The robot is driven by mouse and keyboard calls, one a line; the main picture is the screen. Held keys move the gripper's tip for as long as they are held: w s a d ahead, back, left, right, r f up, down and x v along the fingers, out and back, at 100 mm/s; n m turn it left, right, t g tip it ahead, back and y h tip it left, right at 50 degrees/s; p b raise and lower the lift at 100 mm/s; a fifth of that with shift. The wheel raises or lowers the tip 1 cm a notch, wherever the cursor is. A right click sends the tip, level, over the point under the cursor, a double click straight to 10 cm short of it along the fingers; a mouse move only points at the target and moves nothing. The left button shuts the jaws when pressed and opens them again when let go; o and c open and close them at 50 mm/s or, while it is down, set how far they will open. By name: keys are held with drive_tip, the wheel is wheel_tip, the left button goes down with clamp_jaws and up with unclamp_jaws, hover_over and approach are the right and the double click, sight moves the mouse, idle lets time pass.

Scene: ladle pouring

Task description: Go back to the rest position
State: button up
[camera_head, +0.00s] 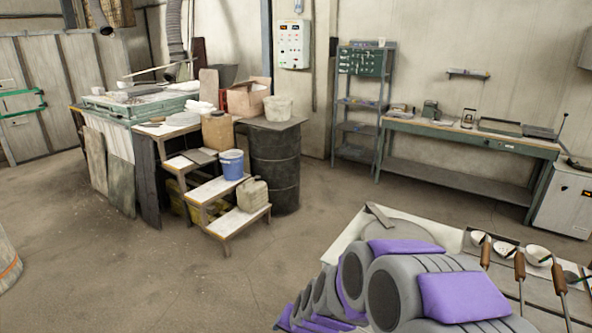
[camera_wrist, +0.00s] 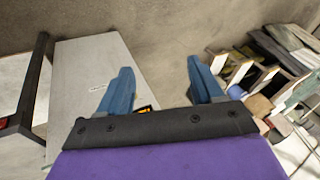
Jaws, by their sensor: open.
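My gripper (camera_wrist: 158,92) shows in the wrist view with its two blue fingers spread apart. It is open, and nothing is between the fingers. Behind it are the floor and a pale flat surface at the left. In the head view my grey and purple arm is folded at the lower right, in front of a pale table (camera_head: 349,226). The gripper itself does not show in the head view. Ladles with brown wooden handles (camera_head: 520,265) stand at the table's right, by several white bowls (camera_head: 538,254).
A small wooden step stand (camera_head: 233,222) holds a blue bucket (camera_head: 232,164) and a beige canister (camera_head: 252,195). A black barrel (camera_head: 275,168) stands beside it. A long workbench (camera_head: 470,136) and a metal shelf (camera_head: 358,105) line the back wall. The middle floor is clear.

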drive_tip(key=s+d+r+n+g+h, duration=0.1)
drive_tip(key=s+d+r, duration=0.3)
drive_tip(key=s, duration=0.7)
drive_tip(key=s+d+r+n+g+h, duration=0.1)
drive_tip(key=s+d+r, duration=0.4)
drive_tip(key=s, duration=0.6)
drive_tip(key=s+d+r+n+g+h, duration=0.1)
drive_tip(key=s+d+r+g, duration=0.3)
drive_tip(key=s, duration=0.7)
drive_tip(key=shift+d+r+n, duration=0.15)
drive_tip(key=shift+d+n, duration=0.55)
drive_tip(key=shift+d, duration=0.5)
